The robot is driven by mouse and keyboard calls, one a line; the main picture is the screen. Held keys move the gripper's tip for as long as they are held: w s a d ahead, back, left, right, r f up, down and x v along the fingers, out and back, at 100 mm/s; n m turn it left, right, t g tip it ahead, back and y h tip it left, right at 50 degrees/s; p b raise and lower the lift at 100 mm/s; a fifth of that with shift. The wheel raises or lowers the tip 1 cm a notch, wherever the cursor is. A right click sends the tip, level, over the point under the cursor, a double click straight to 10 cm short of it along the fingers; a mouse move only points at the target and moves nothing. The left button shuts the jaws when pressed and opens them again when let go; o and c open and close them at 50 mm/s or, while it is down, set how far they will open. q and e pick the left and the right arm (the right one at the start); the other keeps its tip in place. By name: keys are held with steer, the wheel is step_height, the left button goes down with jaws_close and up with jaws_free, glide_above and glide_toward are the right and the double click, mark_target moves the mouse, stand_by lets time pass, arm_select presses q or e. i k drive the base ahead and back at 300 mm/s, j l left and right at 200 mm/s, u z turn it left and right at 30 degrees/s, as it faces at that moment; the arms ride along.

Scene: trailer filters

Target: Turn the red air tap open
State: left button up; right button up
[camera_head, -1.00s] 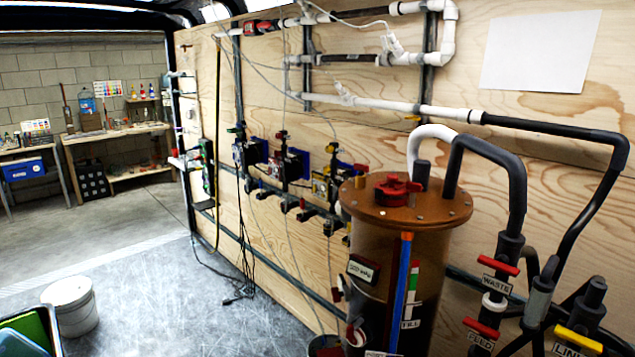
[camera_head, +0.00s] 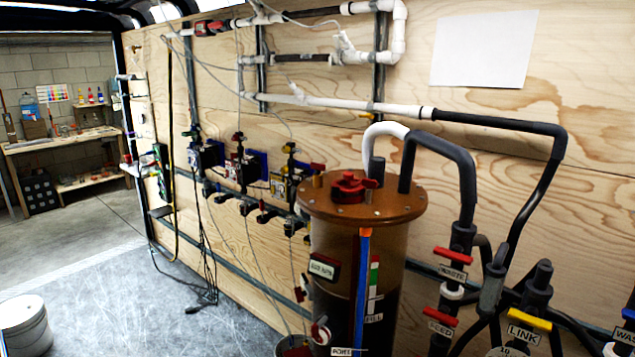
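A red tap (camera_head: 352,185) sits on top of the brown lid (camera_head: 400,207) of the dark cylindrical tank (camera_head: 335,240). I cannot read any "air" label on it, and whether it is open or shut is not clear. Other red handles are a WASTE handle (camera_head: 454,255) and a FEED handle (camera_head: 440,314) on the black pipes at the right. A small red handle (camera_head: 318,167) shows just behind the lid. Neither of my grippers is in view.
Black and white pipes (camera_head: 490,122) run along the plywood wall (camera_head: 580,60) and into the tank. A yellow LINK handle (camera_head: 530,320) is at lower right. A white bucket (camera_head: 24,325) stands at lower left. The grey floor (camera_head: 130,300) between bucket and wall is mostly clear.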

mark_target(319, 168)
steer(key=i+j+z, duration=0.35)
steer(key=i, duration=0.2)
steer(key=i+j+z, duration=0.3)
steer(key=i, duration=0.2)
